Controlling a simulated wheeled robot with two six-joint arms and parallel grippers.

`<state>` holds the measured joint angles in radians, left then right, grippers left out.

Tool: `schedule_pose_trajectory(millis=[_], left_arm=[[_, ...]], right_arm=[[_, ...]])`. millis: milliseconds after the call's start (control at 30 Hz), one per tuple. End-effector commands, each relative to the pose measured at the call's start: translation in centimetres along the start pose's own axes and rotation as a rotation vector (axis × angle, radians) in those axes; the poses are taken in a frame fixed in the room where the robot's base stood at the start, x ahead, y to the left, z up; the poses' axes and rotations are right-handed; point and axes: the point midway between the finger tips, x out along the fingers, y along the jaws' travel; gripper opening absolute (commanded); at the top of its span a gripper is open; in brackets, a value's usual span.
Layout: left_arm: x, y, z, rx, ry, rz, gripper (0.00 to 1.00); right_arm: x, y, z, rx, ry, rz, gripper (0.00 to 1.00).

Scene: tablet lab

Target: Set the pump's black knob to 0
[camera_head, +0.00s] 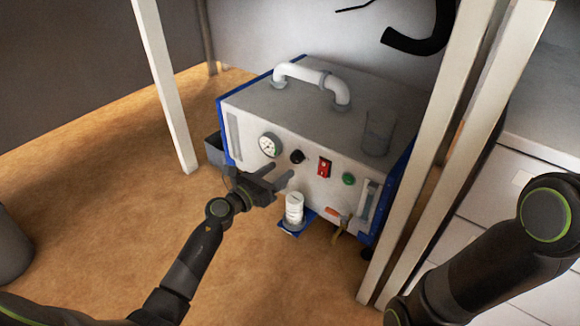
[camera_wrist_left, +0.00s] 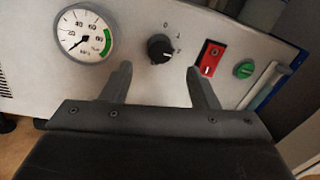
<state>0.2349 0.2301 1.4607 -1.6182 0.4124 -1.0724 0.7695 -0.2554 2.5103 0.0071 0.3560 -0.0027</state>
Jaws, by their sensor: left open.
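The pump (camera_head: 310,110) is a grey box with blue edges and a white pipe handle on top. Its black knob (camera_head: 297,157) sits on the front panel between the round gauge and the red switch. My left gripper (camera_head: 281,174) is open and empty in front of the panel, below the knob. In the wrist view its fingers (camera_wrist_left: 158,82) stand apart on either side below the knob. My right gripper is out of view.
The gauge (camera_head: 270,145), red switch (camera_head: 324,167) and green button (camera_head: 348,179) flank the knob. White table legs (camera_head: 167,90) frame the pump.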

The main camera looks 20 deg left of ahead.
Motion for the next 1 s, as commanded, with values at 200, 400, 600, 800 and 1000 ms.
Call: schedule_pose_trajectory(millis=[200,400,600,800,1000], left_arm=[[3.8,0.1,-0.2,-0.001,-0.002,0.0,0.54],[5.3,0.1,-0.1,0.0,0.0,0.0,0.54],[5.6,0.0,0.0,0.0,0.0,0.001,0.54],[5.6,0.0,0.0,-0.001,0.0,0.001,0.46],[5.6,0.0,0.0,-0.001,0.0,0.0,0.2]], right_arm=[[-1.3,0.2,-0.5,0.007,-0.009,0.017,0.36],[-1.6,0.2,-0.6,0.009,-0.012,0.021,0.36],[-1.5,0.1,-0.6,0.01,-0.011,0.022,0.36],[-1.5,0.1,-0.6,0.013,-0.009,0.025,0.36],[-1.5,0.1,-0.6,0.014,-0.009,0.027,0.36]])
